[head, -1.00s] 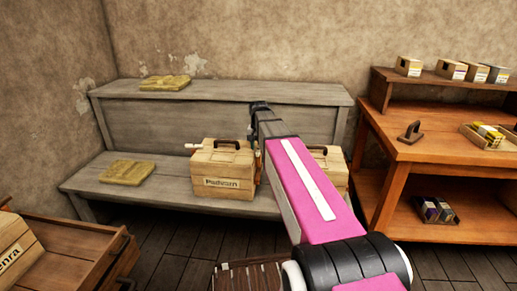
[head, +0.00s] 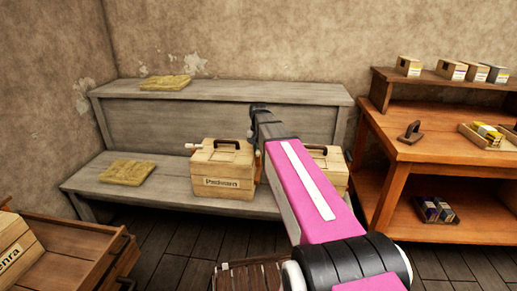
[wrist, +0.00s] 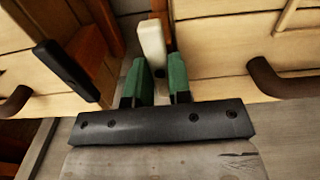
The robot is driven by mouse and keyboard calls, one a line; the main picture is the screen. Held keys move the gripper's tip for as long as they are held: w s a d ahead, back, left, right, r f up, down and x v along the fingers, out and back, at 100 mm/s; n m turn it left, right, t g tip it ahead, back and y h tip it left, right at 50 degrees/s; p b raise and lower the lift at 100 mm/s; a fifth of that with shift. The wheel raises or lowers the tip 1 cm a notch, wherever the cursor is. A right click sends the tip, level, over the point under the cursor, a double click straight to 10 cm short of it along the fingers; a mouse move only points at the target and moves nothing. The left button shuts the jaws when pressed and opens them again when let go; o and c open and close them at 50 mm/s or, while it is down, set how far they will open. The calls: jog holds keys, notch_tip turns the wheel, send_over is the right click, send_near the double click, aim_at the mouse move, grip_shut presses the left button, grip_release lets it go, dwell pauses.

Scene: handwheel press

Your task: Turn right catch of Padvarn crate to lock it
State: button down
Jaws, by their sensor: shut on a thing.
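The Padvarn crate (head: 221,164), pale wood with a dark top handle and a name label, stands on the grey bench. A white-tipped catch (head: 192,146) sticks out on its left side. In the head view my arm hides most of its right side, and only a brown bit (head: 258,164) shows there. In the wrist view my gripper (wrist: 159,72) has its green fingers shut around the lower end of a pale catch lever (wrist: 152,42). The lever stands in the gap between two pale wooden crates.
A second pale crate (head: 331,166) stands close on the right, partly behind my arm. Yellowish bundles lie on the bench (head: 128,172) and its upper shelf (head: 165,83). An orange-brown shelf unit (head: 440,145) stands at right. An open drawer (head: 78,252) is at lower left.

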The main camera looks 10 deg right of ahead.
jog(key=n, duration=0.8)
jog(key=shift+n, duration=0.4)
jog(key=n, duration=0.4)
jog(key=shift+n, duration=2.3)
jog(key=c, duration=1)
grip_release()
jog(key=shift+c, duration=0.2)
